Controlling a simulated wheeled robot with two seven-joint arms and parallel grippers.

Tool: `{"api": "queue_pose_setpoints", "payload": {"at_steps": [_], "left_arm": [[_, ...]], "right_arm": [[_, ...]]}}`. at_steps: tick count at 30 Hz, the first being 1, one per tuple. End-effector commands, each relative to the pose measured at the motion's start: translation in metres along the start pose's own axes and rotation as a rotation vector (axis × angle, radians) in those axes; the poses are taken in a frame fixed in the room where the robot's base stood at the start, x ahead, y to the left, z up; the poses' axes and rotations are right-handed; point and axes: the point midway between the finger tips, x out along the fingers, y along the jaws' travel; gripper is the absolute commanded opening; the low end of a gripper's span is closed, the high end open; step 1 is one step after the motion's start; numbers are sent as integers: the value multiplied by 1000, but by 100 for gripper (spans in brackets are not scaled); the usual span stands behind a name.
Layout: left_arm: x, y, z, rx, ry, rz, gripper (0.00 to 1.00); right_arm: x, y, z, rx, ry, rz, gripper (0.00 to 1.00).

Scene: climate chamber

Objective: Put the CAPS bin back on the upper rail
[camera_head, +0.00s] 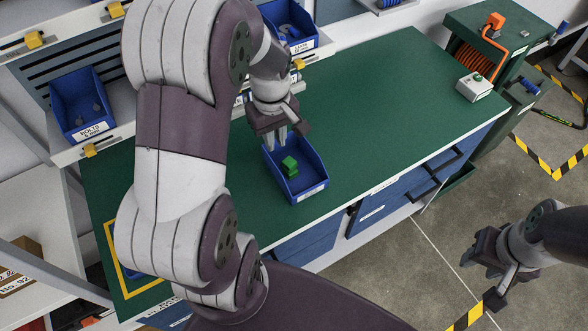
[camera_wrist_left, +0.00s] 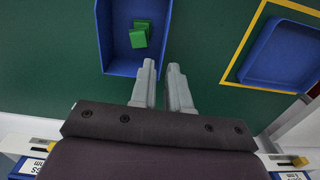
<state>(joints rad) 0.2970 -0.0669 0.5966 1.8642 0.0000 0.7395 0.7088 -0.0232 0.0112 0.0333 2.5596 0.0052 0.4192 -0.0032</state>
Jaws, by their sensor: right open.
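A blue bin (camera_head: 316,188) with green pieces (camera_head: 289,166) in it stands on the green bench top; its front label is too small to read, so I cannot confirm it is the CAPS bin. It also shows in the left wrist view (camera_wrist_left: 101,40). My left gripper (camera_head: 281,135) points down at the bin's back end. In the left wrist view its two fingers (camera_wrist_left: 161,68) are apart, near one corner of the bin, with no clear grip on the wall. My right gripper (camera_head: 490,262) is open and empty over the floor at right. The upper rail (camera_head: 115,135) is partly hidden by my left arm.
A BOLTS bin (camera_head: 80,107) and another blue bin (camera_head: 289,22) sit on the rack. A further blue bin (camera_wrist_left: 285,52) lies inside a yellow outline (camera_wrist_left: 235,62) on the bench. A small button box (camera_head: 474,87) stands at the bench's right end. The bench between is clear.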

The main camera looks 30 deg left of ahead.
Motion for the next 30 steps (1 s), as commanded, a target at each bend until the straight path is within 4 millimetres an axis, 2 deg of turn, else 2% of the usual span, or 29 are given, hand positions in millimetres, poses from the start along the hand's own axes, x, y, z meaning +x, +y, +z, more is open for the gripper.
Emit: {"api": "queue_pose_setpoints", "payload": {"at_steps": [9,14,19,22,28,29,30], "left_arm": [[62,-3,3,-35,-10,-9,16],[81,-4,3,-35,-9,-8,16],[113,-6,2,-34,-10,-9,16],[124,-6,1,-33,-8,-7,16],[125,-5,1,-33,-6,-5,16],[125,-5,1,-33,-6,-5,13],[125,-5,1,-33,-6,-5,0]], "right_arm": [[-3,0,0,0,0,0,43],[-6,0,0,0,0,0,43],[-10,0,-1,0,0,0,43],[-10,0,-1,0,0,0,43],[-9,0,-1,0,0,0,43],[-9,0,-1,0,0,0,43],[-9,0,-1,0,0,0,43]]}}
